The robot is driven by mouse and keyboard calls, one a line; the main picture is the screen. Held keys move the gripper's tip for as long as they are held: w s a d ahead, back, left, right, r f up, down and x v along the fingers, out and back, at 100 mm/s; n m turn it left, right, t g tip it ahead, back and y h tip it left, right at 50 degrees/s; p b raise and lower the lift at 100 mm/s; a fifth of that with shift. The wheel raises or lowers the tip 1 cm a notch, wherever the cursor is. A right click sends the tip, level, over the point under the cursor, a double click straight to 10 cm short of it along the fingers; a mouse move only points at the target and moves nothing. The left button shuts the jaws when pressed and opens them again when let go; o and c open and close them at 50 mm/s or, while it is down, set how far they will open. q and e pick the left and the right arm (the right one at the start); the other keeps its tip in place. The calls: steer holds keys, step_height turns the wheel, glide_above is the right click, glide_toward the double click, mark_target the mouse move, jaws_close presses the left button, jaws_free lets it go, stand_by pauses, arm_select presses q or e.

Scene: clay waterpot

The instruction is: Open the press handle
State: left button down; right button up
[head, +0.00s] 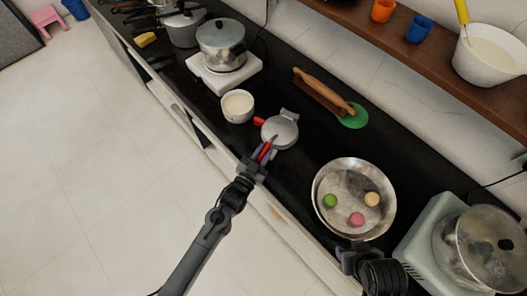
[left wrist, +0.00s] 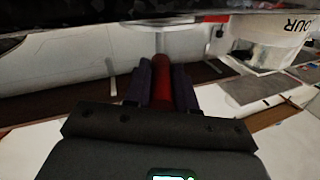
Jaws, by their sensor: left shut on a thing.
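The press (head: 283,130) is a round grey metal piece on the black counter, in the middle of the head view. One red handle (head: 260,121) sticks out at its left. My left gripper (head: 264,153) is at the press's near side, shut on a red press handle. In the left wrist view the red handle (left wrist: 162,82) stands between the two dark fingers. The press body cannot be made out clearly there. My right gripper (head: 352,256) shows at the near rim of the metal bowl, partly hidden, its fingers unclear.
A white cup (head: 237,106) stands just left of the press. A metal bowl (head: 327,213) with several coloured balls is to the right. A rolling pin (head: 322,88) and green disc (head: 353,117) lie behind. A pot (head: 221,43) sits on a white stove.

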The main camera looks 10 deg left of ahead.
mark_target(272, 140)
arm_select(q)
steer(key=shift+r+p, duration=0.4)
steer(key=shift+p, duration=0.15)
steer(key=w+r+g+p, duration=0.1)
steer(key=r+p, duration=0.2)
steer(key=p, duration=0.2)
steer(key=w+d+r+g+y+p, duration=0.1)
steer(key=r+g+p, duration=0.1)
steer(key=p, duration=0.4)
steer(key=w+r+g+y+p, duration=0.1)
steer(key=w+r+g+p, duration=0.1)
steer(key=r+p, duration=0.2)
steer(key=shift+d+r+p, duration=0.25)
steer(key=shift+r+p, duration=0.05)
steer(key=shift+p, duration=0.55)
steer(key=shift+w+d+r+g+y+p, duration=0.3)
steer(key=shift+w+r+g+p, duration=0.3)
steer(key=shift+w+g+p, duration=0.4)
steer(key=shift+s, duration=0.25)
steer(key=c, duration=0.9)
jaws_free()
